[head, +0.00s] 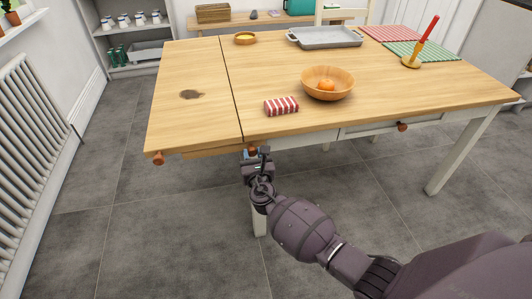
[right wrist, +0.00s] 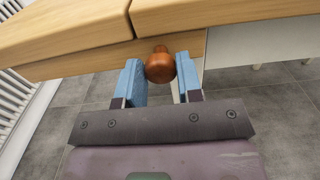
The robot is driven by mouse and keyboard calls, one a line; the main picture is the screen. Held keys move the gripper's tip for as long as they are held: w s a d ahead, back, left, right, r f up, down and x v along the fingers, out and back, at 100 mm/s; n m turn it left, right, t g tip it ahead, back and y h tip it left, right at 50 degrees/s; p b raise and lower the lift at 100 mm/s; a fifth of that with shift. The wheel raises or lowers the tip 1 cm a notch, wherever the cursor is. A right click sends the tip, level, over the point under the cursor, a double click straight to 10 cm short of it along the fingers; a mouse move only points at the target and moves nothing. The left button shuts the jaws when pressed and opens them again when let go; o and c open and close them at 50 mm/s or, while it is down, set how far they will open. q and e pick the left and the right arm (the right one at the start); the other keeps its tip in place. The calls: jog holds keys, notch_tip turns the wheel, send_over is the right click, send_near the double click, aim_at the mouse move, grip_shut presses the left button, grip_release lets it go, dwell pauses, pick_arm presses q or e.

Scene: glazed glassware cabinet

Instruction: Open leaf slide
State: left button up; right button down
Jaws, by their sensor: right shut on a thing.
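The wooden table (head: 320,55) has a leaf (head: 190,90) on its left side, level with the main top and split from it by a seam. An orange-brown round knob (right wrist: 160,66) sits under the table edge, just below the seam. My right gripper (head: 255,154) is at this knob, with its blue fingers (right wrist: 158,80) on either side of it and shut on it. In the head view the gripper mostly hides this knob. A wooden rail (right wrist: 90,62) shows under the leaf, by the knob. My left gripper is out of view.
Another knob (head: 158,159) is under the leaf's left corner, and one (head: 402,126) is on the right front. A bowl with an orange fruit (head: 327,84), a striped packet (head: 281,106), a tray (head: 325,37) and a candlestick (head: 412,60) stand on top. Floor in front is clear.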

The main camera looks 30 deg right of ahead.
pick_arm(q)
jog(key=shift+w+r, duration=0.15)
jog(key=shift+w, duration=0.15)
pick_arm(e)
jog(key=shift+a, duration=0.3)
jog(key=c, duration=1.2)
grip_release()
jog(key=o, duration=0.4)
jog(key=shift+a, duration=0.1)
jog(key=shift+s, duration=0.1)
pick_arm(q)
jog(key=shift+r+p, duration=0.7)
jog(key=shift+p, duration=0.25)
pick_arm(e)
jog(key=shift+v, duration=5.25)
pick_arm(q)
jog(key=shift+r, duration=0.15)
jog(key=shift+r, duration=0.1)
